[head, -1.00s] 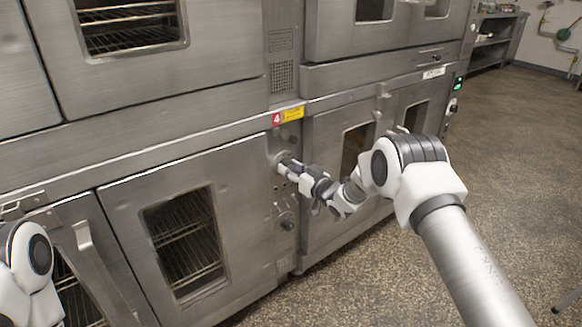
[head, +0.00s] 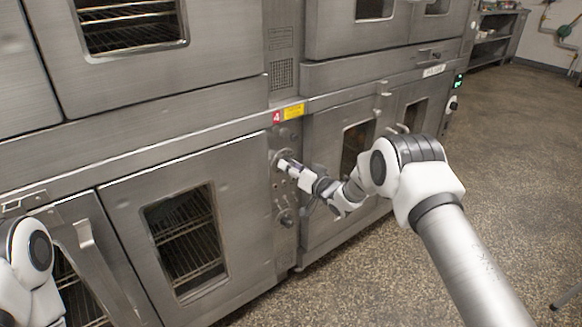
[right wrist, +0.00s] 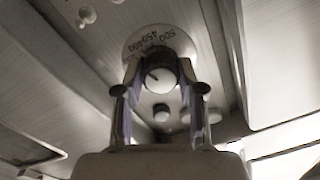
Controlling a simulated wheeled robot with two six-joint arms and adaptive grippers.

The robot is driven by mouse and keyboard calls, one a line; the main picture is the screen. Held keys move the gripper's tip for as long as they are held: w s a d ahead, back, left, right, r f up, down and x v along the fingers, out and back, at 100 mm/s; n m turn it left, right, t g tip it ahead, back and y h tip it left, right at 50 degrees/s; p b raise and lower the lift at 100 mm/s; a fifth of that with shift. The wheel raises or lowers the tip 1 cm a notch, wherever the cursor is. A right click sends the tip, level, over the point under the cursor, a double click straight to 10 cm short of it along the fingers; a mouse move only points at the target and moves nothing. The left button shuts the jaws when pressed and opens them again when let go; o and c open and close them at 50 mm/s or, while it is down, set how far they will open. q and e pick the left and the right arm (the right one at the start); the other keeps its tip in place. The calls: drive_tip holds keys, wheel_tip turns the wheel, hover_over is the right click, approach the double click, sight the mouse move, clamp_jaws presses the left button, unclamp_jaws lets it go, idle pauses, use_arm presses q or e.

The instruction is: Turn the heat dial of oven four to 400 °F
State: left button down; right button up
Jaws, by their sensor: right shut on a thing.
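Oven four carries a red label with a 4 (head: 277,118) on its narrow control panel. My right gripper (head: 286,164) is at the upper dial there. In the right wrist view the round heat dial (right wrist: 158,77) sits between the two fingertips (right wrist: 160,88), which are shut on it. A dark mark shows on the knob's face. The pale scale plate (right wrist: 160,38) behind it shows 500, 450 and 400, tilted in the picture; the exact setting is too small to read. My left gripper is out of view; only part of my left arm shows at lower left.
A lower knob (head: 286,217) sits below the dial on the same panel. The oven door with a window (head: 186,240) is shut at left. Another oven door (head: 345,150) is close on the right.

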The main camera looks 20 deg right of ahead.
drive_tip(key=o, duration=1.1)
drive_tip(key=shift+o, duration=0.2)
drive_tip(key=v, duration=1.2)
drive_tip(key=shift+f, duration=0.1)
